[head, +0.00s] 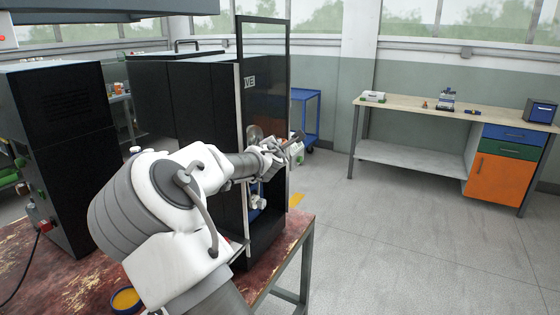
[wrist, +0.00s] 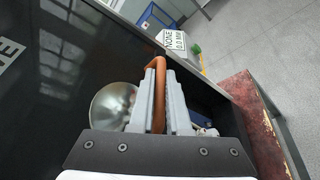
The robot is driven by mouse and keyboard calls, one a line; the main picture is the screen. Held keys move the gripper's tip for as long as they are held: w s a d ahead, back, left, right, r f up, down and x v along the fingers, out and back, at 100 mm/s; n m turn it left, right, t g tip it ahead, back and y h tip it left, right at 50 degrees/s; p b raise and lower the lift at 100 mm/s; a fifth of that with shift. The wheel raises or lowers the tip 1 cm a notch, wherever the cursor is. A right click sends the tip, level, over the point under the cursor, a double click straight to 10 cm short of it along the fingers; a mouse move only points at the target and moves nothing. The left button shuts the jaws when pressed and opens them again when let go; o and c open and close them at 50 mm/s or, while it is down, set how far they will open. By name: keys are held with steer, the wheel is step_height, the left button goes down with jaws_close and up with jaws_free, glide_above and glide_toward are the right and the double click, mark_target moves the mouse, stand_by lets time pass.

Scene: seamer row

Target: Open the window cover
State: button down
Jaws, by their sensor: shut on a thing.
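The window cover (head: 265,100) is a tall dark glossy panel with a black frame on the front of the black machine, and stands partly above its top in the head view. My gripper (head: 277,156) is at the cover's middle height, seen from behind my arm. In the wrist view my gripper (wrist: 158,85) is shut on an orange-brown bar-like handle (wrist: 154,75) between the fingers. How the handle joins the cover is hidden. How far the cover stands open is hard to tell.
A silver dome (wrist: 112,106) is beside the left finger. A worn red table (head: 75,275) holds a yellow-filled dish (head: 126,299). A workbench (head: 450,108) stands at right; the floor between is clear.

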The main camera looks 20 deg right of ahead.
mark_target(280, 126)
step_height(280, 126, up, 6)
steer(key=shift+r+p, duration=0.15)
steer(key=shift+p, duration=0.85)
steer(key=c, duration=0.9)
jaws_free()
steer(key=shift+a, duration=0.1)
steer(key=v, duration=1.7)
steer(key=shift+s+a, duration=0.1)
steer(key=shift+s, duration=0.1)
